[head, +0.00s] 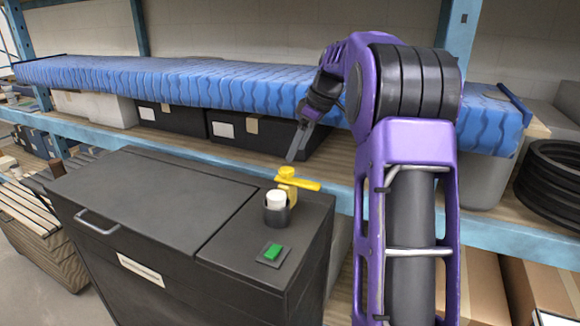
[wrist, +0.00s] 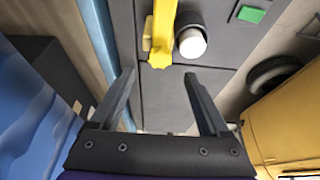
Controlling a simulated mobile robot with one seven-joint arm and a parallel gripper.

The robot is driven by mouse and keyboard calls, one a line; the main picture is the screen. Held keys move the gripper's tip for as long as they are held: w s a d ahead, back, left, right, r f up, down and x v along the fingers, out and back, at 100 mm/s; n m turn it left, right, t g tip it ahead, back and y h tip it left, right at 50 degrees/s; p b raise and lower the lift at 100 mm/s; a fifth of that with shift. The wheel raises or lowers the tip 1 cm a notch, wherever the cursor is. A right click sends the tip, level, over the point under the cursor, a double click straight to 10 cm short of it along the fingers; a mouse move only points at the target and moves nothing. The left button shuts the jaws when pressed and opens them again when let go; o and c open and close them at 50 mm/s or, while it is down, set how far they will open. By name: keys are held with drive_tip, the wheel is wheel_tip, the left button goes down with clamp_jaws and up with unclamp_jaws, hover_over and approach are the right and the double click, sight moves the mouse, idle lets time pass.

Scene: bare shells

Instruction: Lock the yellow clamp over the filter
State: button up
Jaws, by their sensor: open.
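The yellow clamp (head: 300,184) stands on the dark cabinet top, on a yellow post with a round knob. The white filter (head: 276,197) sits upright in a dark round holder just in front of it. In the wrist view the clamp's bar (wrist: 163,30) lies beside the white filter (wrist: 192,42), not across its top. My gripper (head: 295,152) is above and behind the clamp, apart from it. In the wrist view my gripper (wrist: 159,73) is open and empty, with the clamp's end just beyond the fingertips.
A green button (head: 272,250) is on the cabinet (head: 150,195) top, in front of the filter. A closed lid with a handle covers the cabinet's left part. Behind is a blue shelf rack with dark bins (head: 175,118) and a blue wavy-patterned slab (head: 200,85). Black rings (head: 550,185) lie right.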

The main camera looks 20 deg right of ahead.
sight(287, 169)
drive_tip(key=x, duration=0.6)
drive_tip(key=shift+f, duration=0.15)
drive_tip(key=shift+c, duration=0.2)
clamp_jaws()
